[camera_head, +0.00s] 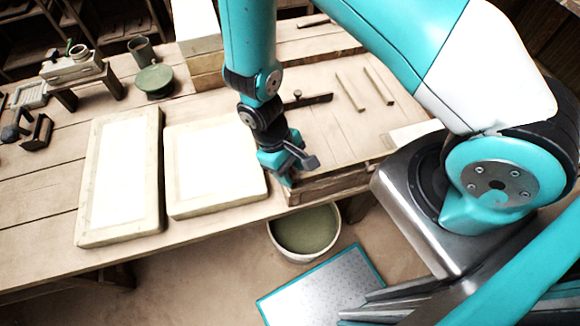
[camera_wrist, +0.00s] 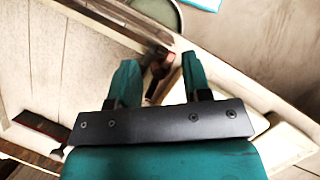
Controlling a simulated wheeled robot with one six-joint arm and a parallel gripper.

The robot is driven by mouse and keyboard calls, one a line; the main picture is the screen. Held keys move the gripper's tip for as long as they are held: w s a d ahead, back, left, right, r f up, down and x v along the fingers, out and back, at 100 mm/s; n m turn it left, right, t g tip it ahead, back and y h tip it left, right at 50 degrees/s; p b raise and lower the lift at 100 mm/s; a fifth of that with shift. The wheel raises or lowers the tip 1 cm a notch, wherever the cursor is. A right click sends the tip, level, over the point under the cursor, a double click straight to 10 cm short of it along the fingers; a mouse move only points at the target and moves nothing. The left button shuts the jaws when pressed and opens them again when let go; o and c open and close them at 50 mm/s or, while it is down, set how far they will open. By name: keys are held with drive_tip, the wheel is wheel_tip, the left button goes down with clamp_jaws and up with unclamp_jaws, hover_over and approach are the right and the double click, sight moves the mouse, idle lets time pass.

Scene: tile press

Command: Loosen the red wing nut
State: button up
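My gripper (camera_head: 287,172) points down at the front left corner of the wooden press frame (camera_head: 330,187). In the wrist view its two teal fingers stand apart, so my gripper (camera_wrist: 159,62) is open. A small red part, which looks like the red wing nut (camera_wrist: 160,68), shows between the fingers, nearer the right one. A dark stem lies just below it in the picture. I cannot tell whether either finger touches it. In the head view the nut is hidden behind my gripper.
Two pale slabs (camera_head: 120,178) lie left of my gripper, the nearer one (camera_head: 214,166) close beside it. A dark bar with a knob (camera_head: 308,101) lies behind. A round tub (camera_head: 305,232) stands below the table edge, near a teal-edged panel (camera_head: 322,288).

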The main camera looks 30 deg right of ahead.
drive_tip(key=shift+w+r, duration=0.2)
drive_tip(key=shift+r, duration=0.05)
drive_tip(key=b+v, duration=0.3)
drive_tip(key=v, duration=1.4)
drive_tip(key=shift+s, duration=0.2)
drive_tip(key=s+r+n+t+y, duration=0.1)
drive_tip(key=s+r+t+y, duration=0.3)
drive_tip(key=s+r, duration=0.8)
wheel_tip(320, 180, up, 3)
drive_tip(key=shift+s+d+f+n+y, duration=0.15)
drive_tip(key=shift+s+d+n+y, duration=0.2)
drive_tip(key=shift+y, duration=0.75)
drive_tip(key=shift+w+a, duration=0.1)
